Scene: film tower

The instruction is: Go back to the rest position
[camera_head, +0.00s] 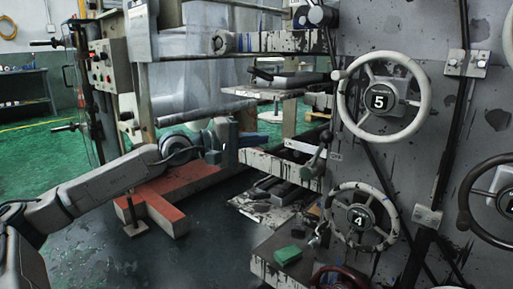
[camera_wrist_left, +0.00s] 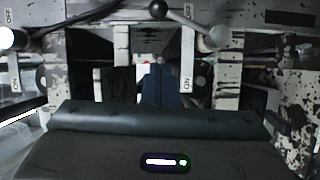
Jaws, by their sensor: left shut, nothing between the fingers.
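My left arm comes in from the left, reaching out over the red beam. My left gripper (camera_head: 255,139) is a blue-grey shape in front of the machine's lower rails, left of the lever. Its fingers are shut and empty. In the left wrist view its dark blue fingers (camera_wrist_left: 160,85) lie together in the middle, pointing at the machine's frame. I cannot tell how close the fingertips are to the rails. My right gripper is in neither view.
Handwheel 5 (camera_head: 421,104) and handwheel 4 (camera_head: 390,221) stand on the grey panel at right. A ball-ended lever (camera_head: 317,158) sticks out near the gripper. A red beam (camera_head: 180,192) lies below my arm. A green block (camera_head: 288,254) sits low down. Green floor (camera_head: 33,160) is open at left.

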